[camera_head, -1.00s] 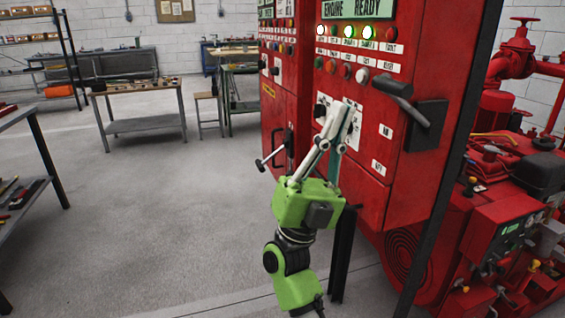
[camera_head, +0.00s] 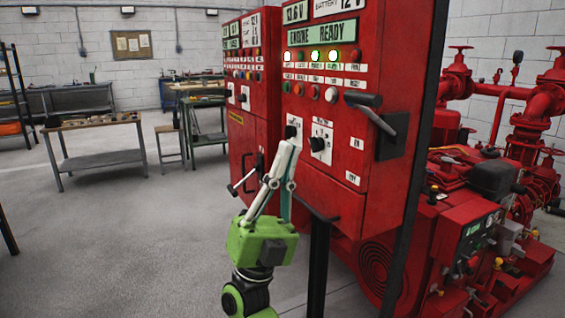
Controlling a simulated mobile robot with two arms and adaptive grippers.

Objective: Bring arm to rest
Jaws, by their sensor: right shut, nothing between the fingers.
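My right gripper (camera_head: 287,148) shows in the head view, with its green body low in the middle and its pale fingers pointing up. The fingers are shut with nothing between them. Their tips are in front of the red control cabinet (camera_head: 345,172), overlapping the area beside its black selector knob (camera_head: 318,144). I cannot tell whether the tips touch the panel. The cabinet's display reads "ENGINE READY" (camera_head: 321,40), and several lamps below it are lit. My left gripper is not in view.
A black lever handle (camera_head: 376,118) juts from the cabinet's right side. A second red cabinet (camera_head: 247,95) stands to the left. Red pump machinery (camera_head: 480,190) fills the right. Workbenches (camera_head: 95,160) stand at the back left. The grey floor (camera_head: 120,250) at left is clear.

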